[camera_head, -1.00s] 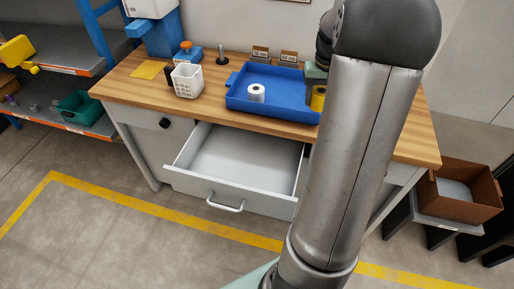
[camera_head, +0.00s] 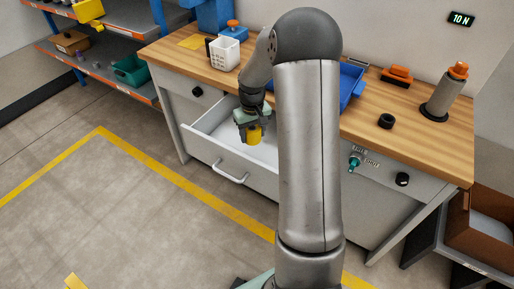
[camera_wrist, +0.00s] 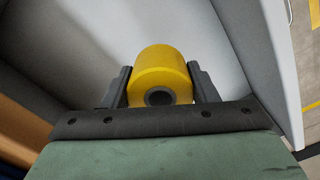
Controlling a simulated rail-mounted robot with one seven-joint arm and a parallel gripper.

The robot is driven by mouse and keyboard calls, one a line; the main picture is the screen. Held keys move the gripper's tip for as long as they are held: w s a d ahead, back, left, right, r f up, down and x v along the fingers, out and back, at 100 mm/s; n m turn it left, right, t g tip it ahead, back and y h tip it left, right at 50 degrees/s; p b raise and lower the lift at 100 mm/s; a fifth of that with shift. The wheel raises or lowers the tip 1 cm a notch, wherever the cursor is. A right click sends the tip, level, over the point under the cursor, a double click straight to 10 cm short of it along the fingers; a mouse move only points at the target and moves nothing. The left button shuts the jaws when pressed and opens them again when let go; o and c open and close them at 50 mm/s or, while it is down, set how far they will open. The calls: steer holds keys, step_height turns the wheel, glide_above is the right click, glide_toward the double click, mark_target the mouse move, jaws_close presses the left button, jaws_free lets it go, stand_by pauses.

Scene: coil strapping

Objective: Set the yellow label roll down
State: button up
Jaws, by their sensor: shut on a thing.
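The yellow label roll (camera_head: 254,135) is between the fingers of my gripper (camera_head: 248,127), over the open drawer (camera_head: 224,161). In the wrist view the roll (camera_wrist: 162,72) shows its dark core, with a finger of my gripper (camera_wrist: 161,88) closed on either side. The drawer's pale floor (camera_wrist: 120,25) lies behind the roll, and its wall (camera_wrist: 262,50) stands to the right. I cannot tell whether the roll touches the drawer floor. The drawer looks empty around the roll.
The wooden worktop (camera_head: 385,132) is above the drawer. It carries a blue tray (camera_head: 350,84), mostly hidden by my arm, a white basket (camera_head: 224,54), a black ring (camera_head: 386,121) and a grey cylinder with an orange top (camera_head: 445,92). The drawer handle (camera_head: 231,174) sticks out in front.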

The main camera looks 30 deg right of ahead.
mark_target(253, 155)
steer(key=shift+f, duration=4)
steer(key=shift+f, duration=0.15)
steer(key=o, duration=1)
steer(key=shift+o, duration=0.2)
